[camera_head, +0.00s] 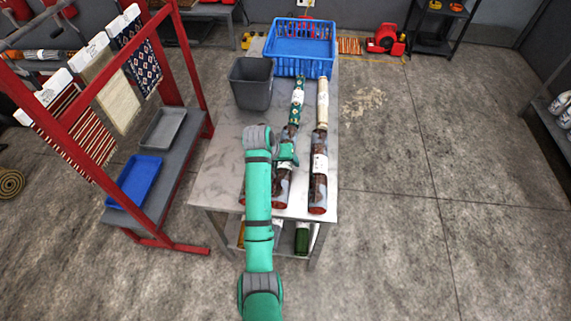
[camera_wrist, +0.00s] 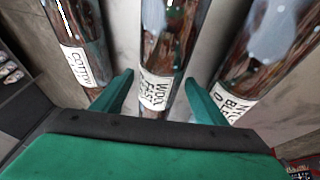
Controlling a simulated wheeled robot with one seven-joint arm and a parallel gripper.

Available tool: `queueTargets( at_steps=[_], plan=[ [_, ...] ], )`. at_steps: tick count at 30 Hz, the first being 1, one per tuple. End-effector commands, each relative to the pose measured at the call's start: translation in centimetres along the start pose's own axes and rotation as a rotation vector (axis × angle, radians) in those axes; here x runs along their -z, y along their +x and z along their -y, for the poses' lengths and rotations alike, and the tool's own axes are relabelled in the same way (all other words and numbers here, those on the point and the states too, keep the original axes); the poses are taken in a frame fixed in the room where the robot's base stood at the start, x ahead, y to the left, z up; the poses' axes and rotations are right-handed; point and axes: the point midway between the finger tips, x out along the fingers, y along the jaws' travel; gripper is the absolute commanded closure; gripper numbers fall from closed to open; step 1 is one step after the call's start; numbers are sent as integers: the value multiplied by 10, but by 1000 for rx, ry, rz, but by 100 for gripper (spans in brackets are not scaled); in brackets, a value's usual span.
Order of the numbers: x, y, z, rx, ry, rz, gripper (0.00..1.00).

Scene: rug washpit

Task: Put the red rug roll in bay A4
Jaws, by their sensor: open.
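Several dark red-brown rug rolls in clear wrap lie side by side on the grey table (camera_head: 222,165). The middle roll (camera_head: 282,190) and the right roll (camera_head: 318,185) show in the head view; another at the left is mostly hidden behind my arm. My gripper (camera_head: 287,155) is open over the middle roll. In the wrist view its fingers (camera_wrist: 158,98) stand either side of a roll labelled WOOL (camera_wrist: 154,65), not closed on it. I cannot make out a bay marked A4.
A green patterned roll (camera_head: 298,98) and a cream roll (camera_head: 323,103) lie farther back. A grey bin (camera_head: 251,85) and blue crate (camera_head: 301,48) stand behind. A red rack (camera_head: 185,65) with hanging rugs and trays stands left.

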Motion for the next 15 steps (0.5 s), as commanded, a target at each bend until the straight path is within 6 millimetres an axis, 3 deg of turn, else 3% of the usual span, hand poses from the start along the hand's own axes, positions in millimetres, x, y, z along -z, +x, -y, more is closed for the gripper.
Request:
queueTargets(
  at_steps=[6,12,15],
  plan=[
    [0,1,0,0,1,0,34],
    [0,0,0,0,1,0,82],
    [1,0,0,0,1,-3,100]
  ],
)
